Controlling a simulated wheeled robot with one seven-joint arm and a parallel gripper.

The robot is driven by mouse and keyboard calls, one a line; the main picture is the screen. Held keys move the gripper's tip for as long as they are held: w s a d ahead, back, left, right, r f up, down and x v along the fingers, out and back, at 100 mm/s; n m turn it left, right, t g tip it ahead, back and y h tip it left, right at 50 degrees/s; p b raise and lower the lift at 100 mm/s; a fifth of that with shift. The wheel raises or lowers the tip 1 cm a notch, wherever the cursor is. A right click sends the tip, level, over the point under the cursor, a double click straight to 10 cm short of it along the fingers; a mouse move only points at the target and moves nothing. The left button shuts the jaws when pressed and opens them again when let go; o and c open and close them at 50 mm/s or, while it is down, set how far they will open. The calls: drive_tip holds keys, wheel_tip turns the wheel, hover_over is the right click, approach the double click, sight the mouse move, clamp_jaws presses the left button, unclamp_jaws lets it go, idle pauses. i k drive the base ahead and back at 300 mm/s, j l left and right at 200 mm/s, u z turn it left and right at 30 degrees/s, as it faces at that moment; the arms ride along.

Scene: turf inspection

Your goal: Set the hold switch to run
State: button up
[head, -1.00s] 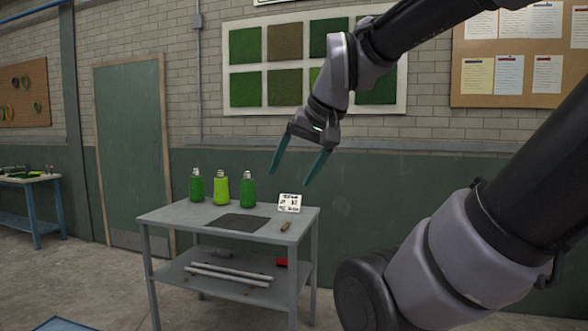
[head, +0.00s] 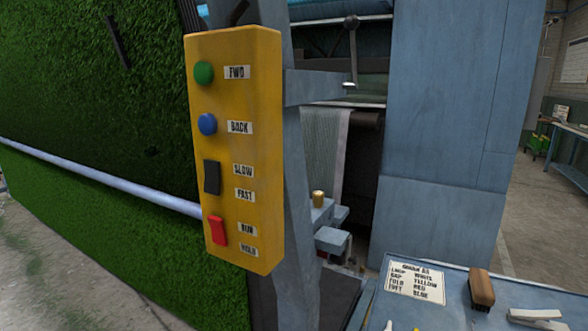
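A yellow control box (head: 262,150) hangs on a blue-grey post in the left half of the head view. The red rocker switch (head: 218,231) sits low on its face, beside a RUN label (head: 247,230) above and a HOLD label (head: 249,249) below. I cannot tell for sure which end of it is pressed in. Above it are a black rocker (head: 212,177) marked SLOW and FAST, a blue BACK button (head: 207,124) and a green FWD button (head: 204,72). My gripper is not in view.
Green turf (head: 90,200) hangs behind the box at left, crossed by a pale bar (head: 100,178). A blue machine cabinet (head: 450,120) stands at right. A blue bench at lower right holds a label card (head: 416,277), a brush (head: 481,288) and tools. Floor shows at far right.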

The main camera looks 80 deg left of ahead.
sight(219, 233)
drive_tip(key=u, duration=3.15)
